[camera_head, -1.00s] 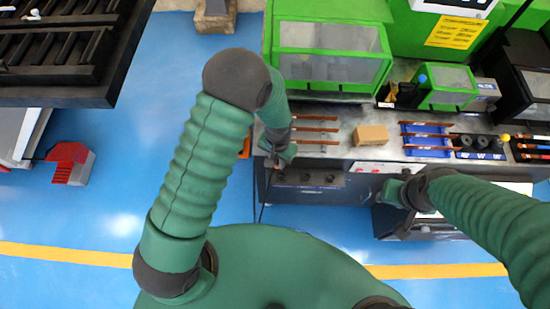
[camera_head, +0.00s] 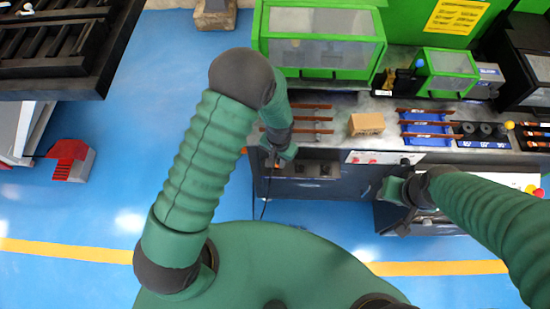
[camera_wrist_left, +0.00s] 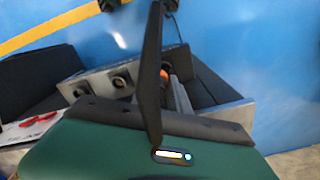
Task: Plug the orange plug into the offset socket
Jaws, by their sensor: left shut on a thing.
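My left gripper (camera_head: 273,161) is at the front left of the workbench, beside the dark front panel with sockets (camera_head: 306,169). In the left wrist view, a black finger (camera_wrist_left: 150,80) crosses the middle. A small part of the orange plug (camera_wrist_left: 165,75) shows just behind it, and the gripper is shut on it. The grey socket panel (camera_wrist_left: 95,70) has several dark round sockets, one (camera_wrist_left: 122,80) close to the finger. The finger hides the plug's tip, so I cannot tell whether it touches a socket. My right gripper (camera_head: 394,191) is near the lower right cabinet; its jaws are unclear.
The workbench top carries copper bars (camera_head: 312,131), a cardboard-coloured block (camera_head: 366,124) and a blue tray (camera_head: 425,140). A green machine (camera_head: 322,45) stands behind. A dark cable (camera_head: 264,205) hangs below my left gripper. Blue floor is open to the left.

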